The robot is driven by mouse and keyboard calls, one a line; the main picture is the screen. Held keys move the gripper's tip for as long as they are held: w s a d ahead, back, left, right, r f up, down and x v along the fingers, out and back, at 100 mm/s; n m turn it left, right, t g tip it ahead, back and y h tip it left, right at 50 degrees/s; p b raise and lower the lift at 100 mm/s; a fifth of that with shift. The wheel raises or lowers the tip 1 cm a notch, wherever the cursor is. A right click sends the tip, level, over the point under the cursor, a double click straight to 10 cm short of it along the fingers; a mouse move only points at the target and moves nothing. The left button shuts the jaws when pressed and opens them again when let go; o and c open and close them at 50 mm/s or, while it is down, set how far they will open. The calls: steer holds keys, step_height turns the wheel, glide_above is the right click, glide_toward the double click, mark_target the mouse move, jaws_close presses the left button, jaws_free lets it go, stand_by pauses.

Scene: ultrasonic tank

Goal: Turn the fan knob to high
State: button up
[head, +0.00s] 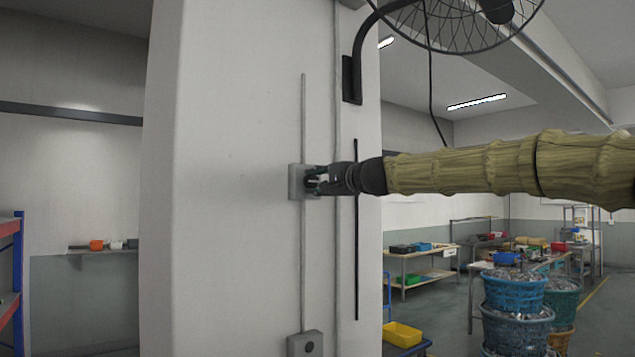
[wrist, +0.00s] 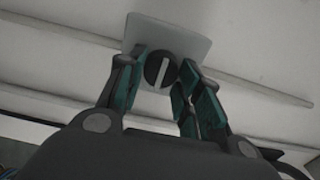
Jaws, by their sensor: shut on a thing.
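The fan knob (wrist: 161,70) is a round dark knob with a pale bar across its face, on a light grey switch plate (wrist: 187,39). In the head view the plate (head: 294,182) is mounted on the white pillar, and the knob is hidden behind my gripper. My gripper (wrist: 163,73) has its teal fingers on both sides of the knob and is shut on it. In the head view my gripper (head: 314,181) reaches the plate from the right. The pale bar is slightly tilted from upright in the wrist view. I cannot read any markings on the plate.
A caged fan (head: 455,18) hangs from a bracket on the pillar (head: 240,190), above my arm. Conduits run up the pillar above and below the plate, and a lower box (head: 305,344) sits beneath. Stacked blue baskets (head: 513,293) and workbenches stand at the right.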

stand_by(0.5)
steer(key=o, duration=1)
steer(key=shift+d, duration=0.1)
steer(key=v, duration=1.2)
steer(key=shift+f, duration=0.1)
